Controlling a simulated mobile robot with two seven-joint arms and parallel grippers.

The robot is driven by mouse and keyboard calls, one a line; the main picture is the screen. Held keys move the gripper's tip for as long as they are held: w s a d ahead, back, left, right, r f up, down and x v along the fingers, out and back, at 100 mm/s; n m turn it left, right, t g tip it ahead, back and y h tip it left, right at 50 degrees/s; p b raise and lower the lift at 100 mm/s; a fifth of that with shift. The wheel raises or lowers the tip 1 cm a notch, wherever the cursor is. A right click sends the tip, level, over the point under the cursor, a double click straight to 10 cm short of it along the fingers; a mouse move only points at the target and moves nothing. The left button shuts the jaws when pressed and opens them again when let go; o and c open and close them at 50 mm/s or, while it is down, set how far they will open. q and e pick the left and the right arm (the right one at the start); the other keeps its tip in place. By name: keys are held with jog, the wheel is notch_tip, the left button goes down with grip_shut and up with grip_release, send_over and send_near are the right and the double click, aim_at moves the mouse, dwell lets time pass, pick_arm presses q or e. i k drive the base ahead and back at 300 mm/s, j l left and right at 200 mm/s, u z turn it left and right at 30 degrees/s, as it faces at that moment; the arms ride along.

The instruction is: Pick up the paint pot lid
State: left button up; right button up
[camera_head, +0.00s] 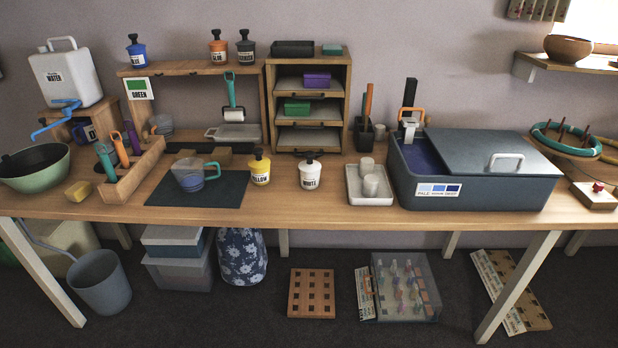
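A white paint pot (310,178) stands upright on the table, with a dark knobbed lid (309,158) on top. A yellow paint pot (260,172) stands to its left, also topped by a dark lid (259,154). On the shelf above are a blue pot (137,56), an orange pot (218,53) and a dark grey pot (246,53), each with a dark top. I cannot tell which lid the task means, and I see no loose lid. Neither of my grippers is in view.
A jug (190,177) sits on a dark mat (225,192) left of the pots. A white tray (370,198) with white cylinders and a large blue-grey vat (480,190) stand to the right. A small cubby (340,105) stands behind. The table front near the white pot is clear.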

aim_at(309, 165)
jog(key=i+l, duration=0.25)
jog(key=l, duration=0.2)
jog(key=i+l, duration=0.25)
jog(key=l, duration=0.2)
jog(key=i+l+u, duration=0.15)
jog(key=l+u, duration=0.15)
jog(key=i+l+u, duration=0.1)
jog(key=l+u, duration=0.2)
